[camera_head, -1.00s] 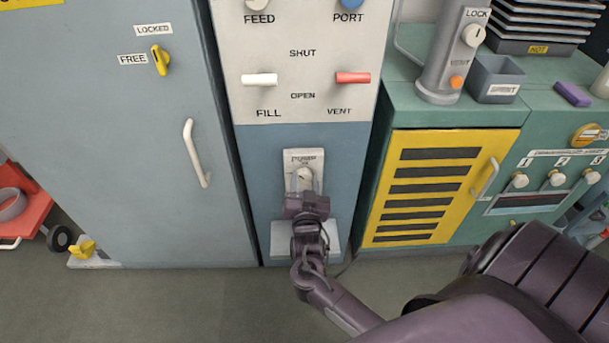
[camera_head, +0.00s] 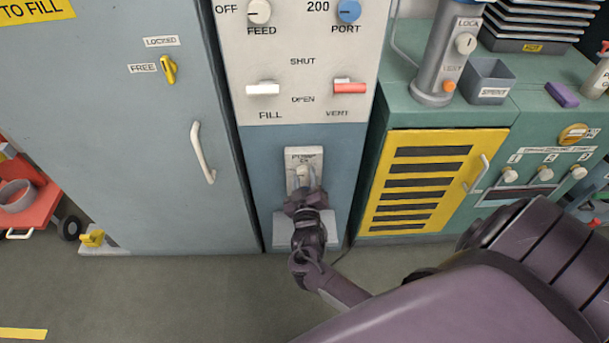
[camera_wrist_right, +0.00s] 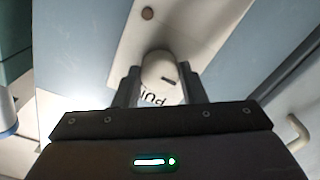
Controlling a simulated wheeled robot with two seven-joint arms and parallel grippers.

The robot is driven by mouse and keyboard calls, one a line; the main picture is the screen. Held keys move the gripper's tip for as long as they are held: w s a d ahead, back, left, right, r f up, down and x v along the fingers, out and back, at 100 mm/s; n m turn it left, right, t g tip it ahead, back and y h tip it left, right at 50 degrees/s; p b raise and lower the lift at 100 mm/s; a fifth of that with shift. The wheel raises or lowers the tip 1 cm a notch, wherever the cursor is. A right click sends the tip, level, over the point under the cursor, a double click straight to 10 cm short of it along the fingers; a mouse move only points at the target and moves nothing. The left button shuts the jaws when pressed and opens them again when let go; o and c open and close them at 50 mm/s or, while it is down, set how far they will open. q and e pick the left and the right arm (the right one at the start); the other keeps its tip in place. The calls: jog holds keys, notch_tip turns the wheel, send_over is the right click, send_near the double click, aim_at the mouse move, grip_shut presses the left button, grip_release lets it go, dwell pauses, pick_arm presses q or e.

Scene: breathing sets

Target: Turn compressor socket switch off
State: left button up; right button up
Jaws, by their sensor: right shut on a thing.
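The switch is a pale round knob on a light socket plate (camera_head: 292,158) with a partly readable "PU..." label, low on the blue panel of the middle cabinet. In the right wrist view the knob (camera_wrist_right: 160,70) has a small dark slot and sits between my two fingers. My right gripper (camera_wrist_right: 160,90) is shut on this knob. In the head view my right gripper (camera_head: 305,186) covers the lower part of the plate and most of the knob. My left gripper is out of view.
Above are the white FILL lever (camera_head: 263,89) and red VENT lever (camera_head: 349,87). A blue-grey door with a pale handle (camera_head: 202,152) stands at left. A yellow slatted door (camera_head: 380,218) is at right. A pale box (camera_head: 288,232) sits below the plate, partly behind my wrist. The floor in front is clear.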

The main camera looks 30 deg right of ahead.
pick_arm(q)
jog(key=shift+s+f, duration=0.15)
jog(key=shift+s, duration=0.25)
pick_arm(e)
jog(key=shift+n, duration=0.3)
jog(key=shift+f, duration=0.1)
jog(key=o, duration=1)
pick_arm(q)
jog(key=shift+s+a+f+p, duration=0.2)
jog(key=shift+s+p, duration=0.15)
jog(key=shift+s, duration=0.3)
pick_arm(e)
jog(key=v, duration=0.8)
jog(key=shift+d, duration=0.1)
